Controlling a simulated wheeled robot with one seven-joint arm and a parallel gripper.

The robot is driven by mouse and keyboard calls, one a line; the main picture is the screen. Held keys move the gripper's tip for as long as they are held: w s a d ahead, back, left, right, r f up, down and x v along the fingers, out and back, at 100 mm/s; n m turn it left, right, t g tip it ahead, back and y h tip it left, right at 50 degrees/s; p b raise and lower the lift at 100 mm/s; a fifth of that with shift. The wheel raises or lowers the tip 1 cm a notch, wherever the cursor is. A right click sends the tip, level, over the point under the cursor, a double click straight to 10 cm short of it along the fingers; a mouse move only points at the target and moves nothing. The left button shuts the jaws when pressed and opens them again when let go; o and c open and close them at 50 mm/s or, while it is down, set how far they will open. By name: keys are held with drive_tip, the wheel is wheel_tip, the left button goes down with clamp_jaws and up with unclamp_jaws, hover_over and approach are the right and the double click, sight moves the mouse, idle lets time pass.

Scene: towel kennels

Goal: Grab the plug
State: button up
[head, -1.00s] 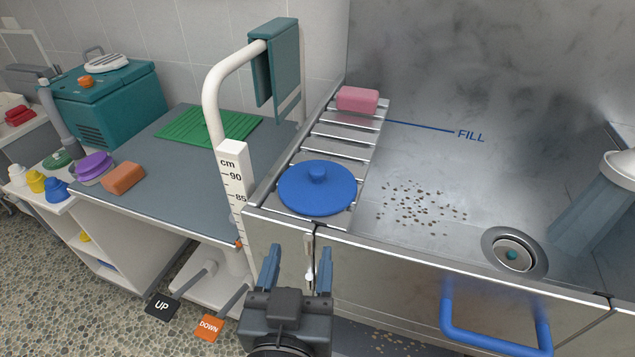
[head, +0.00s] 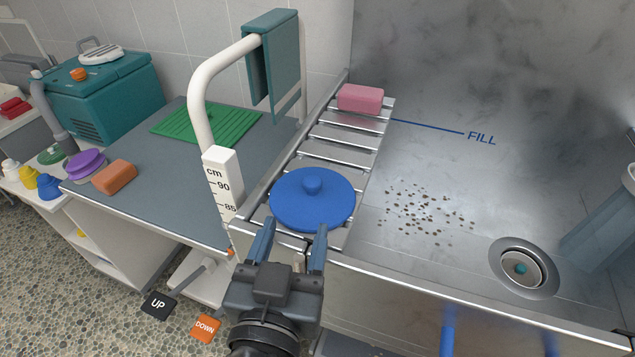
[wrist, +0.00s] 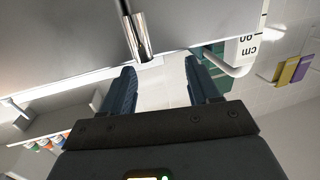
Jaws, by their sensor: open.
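The plug appears to be the blue round disc (head: 312,200) with a small knob on top. It lies flat on the slatted metal rack at the left side of the steel tub. My gripper (head: 289,240) is open and empty, just in front of the disc's near edge in the head view, its two blue fingers pointing toward it. In the wrist view, my gripper (wrist: 160,85) has nothing between its fingers, and the disc is not visible there. Whether the fingers are above or below rack height is hard to tell.
The rack (head: 345,145) also holds a pink soap-like block (head: 361,99). The tub's drain (head: 521,269) is at the right. A white post with a cm scale (head: 222,180) stands close left of the rack. A grey table (head: 190,180) lies further left.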

sight(311, 190)
drive_tip(key=w, duration=0.2)
drive_tip(key=w+d+p, duration=0.1)
drive_tip(key=w, duration=0.4)
drive_tip(key=shift+d+p, duration=0.35)
drive_tip(key=shift+w, duration=0.45)
clamp_jaws()
